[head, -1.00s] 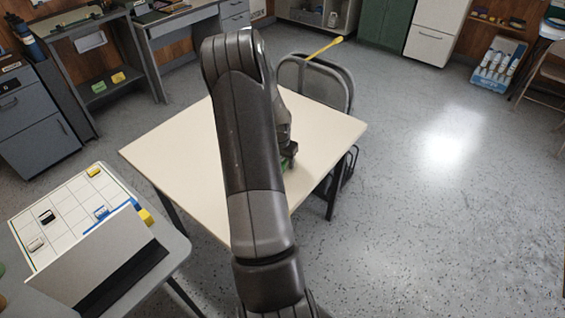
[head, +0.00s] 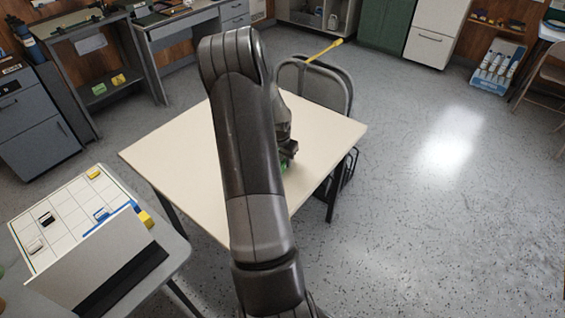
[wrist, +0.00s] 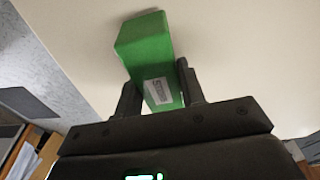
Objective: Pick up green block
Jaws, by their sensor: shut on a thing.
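The green block (wrist: 146,45) is between the two fingers of my gripper (wrist: 157,88) in the wrist view. It is a long block with a pale printed label on the side towards the camera. My gripper is shut on it. In the head view my gripper (head: 288,154) is over the right part of the cream table (head: 180,150), and only a small bit of the green block (head: 284,166) shows below it. My arm hides the rest. I cannot tell whether the block touches the tabletop.
A folding chair (head: 325,85) stands behind the table, with a yellow-handled thing (head: 325,50) above its back. At the left, a grey table (head: 178,245) holds a white gridded board (head: 68,208) with small blocks. Open floor lies to the right.

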